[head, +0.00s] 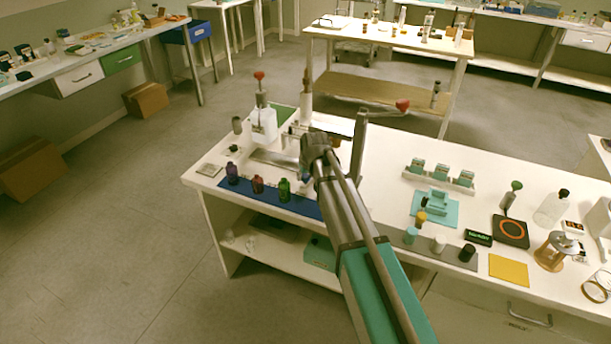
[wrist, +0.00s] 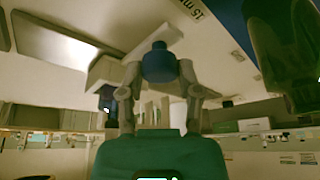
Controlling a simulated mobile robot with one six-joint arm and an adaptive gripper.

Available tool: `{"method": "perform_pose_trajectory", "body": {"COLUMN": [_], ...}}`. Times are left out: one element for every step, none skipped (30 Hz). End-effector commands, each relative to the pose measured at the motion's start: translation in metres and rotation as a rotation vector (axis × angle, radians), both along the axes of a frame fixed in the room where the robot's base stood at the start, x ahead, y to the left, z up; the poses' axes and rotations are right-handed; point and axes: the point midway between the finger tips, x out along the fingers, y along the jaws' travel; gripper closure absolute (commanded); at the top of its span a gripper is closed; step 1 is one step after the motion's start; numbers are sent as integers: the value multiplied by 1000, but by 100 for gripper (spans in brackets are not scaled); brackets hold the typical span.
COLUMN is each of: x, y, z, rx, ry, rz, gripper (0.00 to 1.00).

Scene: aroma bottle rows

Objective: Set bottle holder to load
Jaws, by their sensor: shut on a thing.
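My gripper (head: 308,172) is low over the left part of the white table, among the filling-station parts. In the wrist view, the gripper (wrist: 160,75) is shut on a dark blue knob (wrist: 159,62). The knob sits against a pale block with a slanted bar (wrist: 148,38), which looks like part of the bottle holder; I cannot read its position. A flat grey metal plate (head: 272,160) lies just left of the gripper in the head view. My arm hides much of the station there.
Purple (head: 232,174), red (head: 257,184) and green (head: 284,191) bottles stand on a blue strip (head: 306,209) near the front edge. A teal-vial rack (head: 440,179) is farther right.

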Motion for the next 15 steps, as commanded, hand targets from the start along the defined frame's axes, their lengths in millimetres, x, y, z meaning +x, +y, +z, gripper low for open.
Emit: {"method": "perform_pose_trajectory", "body": {"x": [0,0,1,1,2,3,5,7,9,11,13,16,18,20,22], "y": [0,0,1,2,3,7,10,14,20,25,30,38,44,49,55], "z": [0,0,0,0,0,0,0,0,0,0,0,0,0,0,0], "rx": [0,0,0,0,0,0,0,0,0,0,0,0,1,0,0], "ry": [0,0,0,0,0,0,0,0,0,0,0,0,0,0,0], "rz": [0,0,0,0,1,1,1,1,1,2,2,2,3,2,2], "gripper": [100,100,100,100,100,100,100,100,100,100,100,100,100,100,100]}}
